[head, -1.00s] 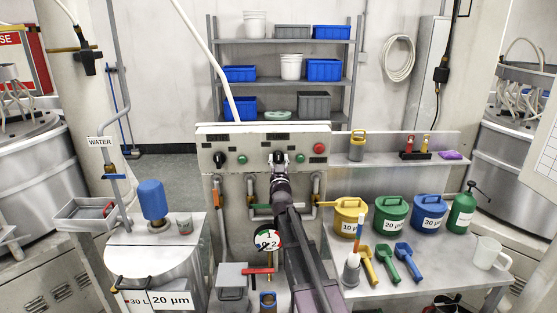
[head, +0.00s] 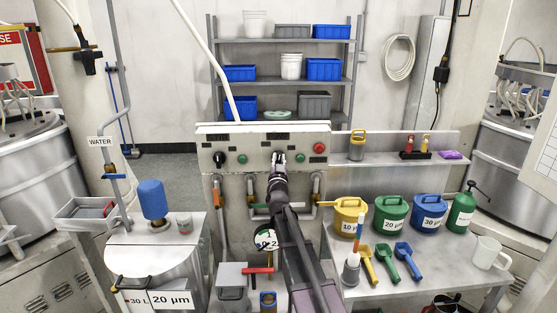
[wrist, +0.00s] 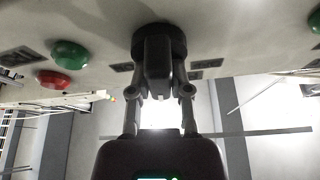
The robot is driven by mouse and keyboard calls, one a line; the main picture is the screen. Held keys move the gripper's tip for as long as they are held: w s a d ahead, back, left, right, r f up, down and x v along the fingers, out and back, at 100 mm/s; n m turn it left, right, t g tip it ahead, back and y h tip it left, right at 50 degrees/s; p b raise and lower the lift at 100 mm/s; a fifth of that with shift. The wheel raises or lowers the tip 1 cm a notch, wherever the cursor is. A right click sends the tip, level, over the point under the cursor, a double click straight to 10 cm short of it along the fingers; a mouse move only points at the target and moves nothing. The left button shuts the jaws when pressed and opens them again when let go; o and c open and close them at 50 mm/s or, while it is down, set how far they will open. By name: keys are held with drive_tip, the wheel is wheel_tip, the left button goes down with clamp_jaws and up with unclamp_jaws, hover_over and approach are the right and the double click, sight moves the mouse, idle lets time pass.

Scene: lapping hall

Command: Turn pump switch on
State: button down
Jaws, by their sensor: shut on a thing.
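The grey control panel (head: 260,142) stands ahead in the head view. It carries two black rotary switches, green buttons and a red button. My gripper (head: 279,158) is at the right-hand switch, between two green buttons. The wrist view shows this black switch (wrist: 159,45) close up, its grip bar between the fingers of my gripper (wrist: 160,88). The fingers are shut on it. The bar runs in line with my gripper. The labels are too small to read, so I cannot tell which one names the pump. The left-hand switch (head: 219,158) is free.
Pipes with orange valve handles (head: 216,194) and a round gauge (head: 265,240) sit below the panel. The bench (head: 440,262) at right holds coloured containers and scoops. A steel tank (head: 150,255) with a blue bottle (head: 152,198) stands at left.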

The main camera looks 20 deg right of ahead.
drive_tip(key=m+g+h, duration=0.1)
drive_tip(key=m, duration=0.2)
drive_tip(key=m+g+h+p, duration=0.1)
drive_tip(key=m+h, duration=0.1)
drive_tip(key=m, duration=0.2)
drive_tip(key=shift+d+r, duration=0.1)
drive_tip(key=shift+r, duration=0.05)
drive_tip(key=m+g+p, duration=0.1)
drive_tip(key=m, duration=0.2)
drive_tip(key=m+g+h+p, duration=0.1)
drive_tip(key=m, duration=0.2)
drive_tip(key=shift+f, duration=0.2)
drive_tip(key=shift+g, duration=0.3)
drive_tip(key=c, duration=0.6)
unclamp_jaws()
drive_tip(key=shift+o, duration=0.2)
drive_tip(key=shift+f, duration=0.1)
